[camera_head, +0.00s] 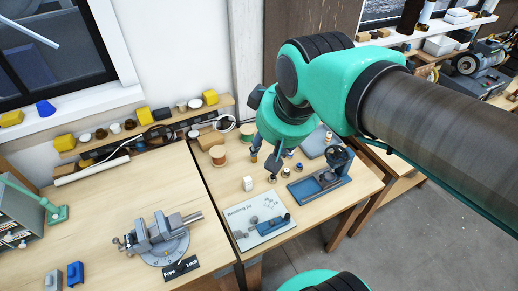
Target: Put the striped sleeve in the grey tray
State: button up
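My gripper (263,167) hangs below the teal wrist over the right-hand bench. Its two dark fingers look apart, with nothing clearly seen between them. A flat grey piece (313,146), perhaps the grey tray, lies at the back right of this bench, partly behind my arm. A small upright pale piece with coloured bands (328,138) shows at it; it may be the striped sleeve, but it is too small to be sure. I cannot tell whether it stands in or behind the grey piece.
A blue base with a clamp (320,186) stands right of my gripper. A white jig board (262,222) lies in front, near a white block (248,184). A grey vise (157,239) sits on the left bench, whose middle is clear.

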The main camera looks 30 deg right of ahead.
jog(key=s, duration=0.1)
jog(key=s+a+f, duration=0.1)
jog(key=s, duration=0.1)
jog(key=s+a, duration=0.1)
jog(key=shift+s+f, duration=0.3)
jog(key=shift+f, duration=0.1)
jog(key=shift+f, duration=0.1)
notch_tip(320, 180, down, 13)
jog(key=b, duration=1.3)
